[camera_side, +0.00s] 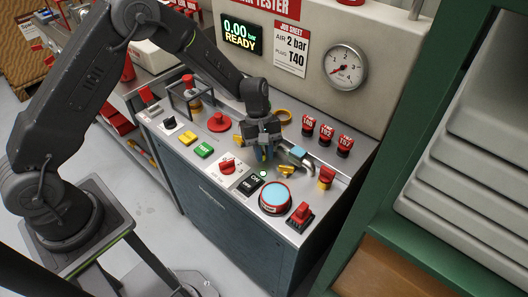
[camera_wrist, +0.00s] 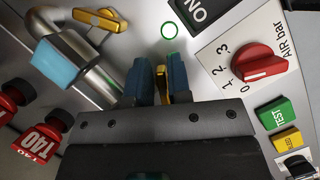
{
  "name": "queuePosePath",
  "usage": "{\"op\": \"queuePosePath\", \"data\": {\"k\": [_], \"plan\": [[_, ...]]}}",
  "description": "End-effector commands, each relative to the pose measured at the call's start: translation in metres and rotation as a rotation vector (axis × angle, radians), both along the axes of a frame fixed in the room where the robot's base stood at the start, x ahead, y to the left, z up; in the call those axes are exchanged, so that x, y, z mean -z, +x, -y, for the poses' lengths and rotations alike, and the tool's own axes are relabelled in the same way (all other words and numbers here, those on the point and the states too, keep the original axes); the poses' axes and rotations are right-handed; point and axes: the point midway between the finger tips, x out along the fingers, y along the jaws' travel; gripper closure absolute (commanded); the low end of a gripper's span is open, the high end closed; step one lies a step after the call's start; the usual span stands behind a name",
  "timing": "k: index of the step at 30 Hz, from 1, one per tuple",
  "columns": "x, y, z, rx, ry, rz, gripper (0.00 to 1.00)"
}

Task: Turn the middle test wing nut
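My gripper (camera_side: 264,152) points down at the sloped grey console, with its blue fingertips low over the panel. In the wrist view the two blue fingers (camera_wrist: 160,82) stand close on either side of a thin yellow wing nut (camera_wrist: 162,88), seen nearly edge-on.
A blue-ended metal fitting (camera_wrist: 62,62) stands close to my gripper. A red AIR knob (camera_wrist: 255,62) and green TEST button (camera_wrist: 276,113) are on its other side. Red-capped plugs (camera_side: 326,133) line the back. A big blue button (camera_side: 276,195) sits at the front. The display (camera_side: 241,36) reads 0.00 bar READY.

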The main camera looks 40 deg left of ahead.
Motion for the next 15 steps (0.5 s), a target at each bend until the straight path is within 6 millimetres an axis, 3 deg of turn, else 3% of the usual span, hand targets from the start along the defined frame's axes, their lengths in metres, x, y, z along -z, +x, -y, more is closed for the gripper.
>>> {"op": "queuePosePath", "data": {"k": [9, 15], "plan": [[-0.003, 0.0, 0.0, -0.001, -0.001, -0.001, 0.79], [-0.028, 0.006, -0.009, -0.001, -0.001, 0.002, 0.79]]}}
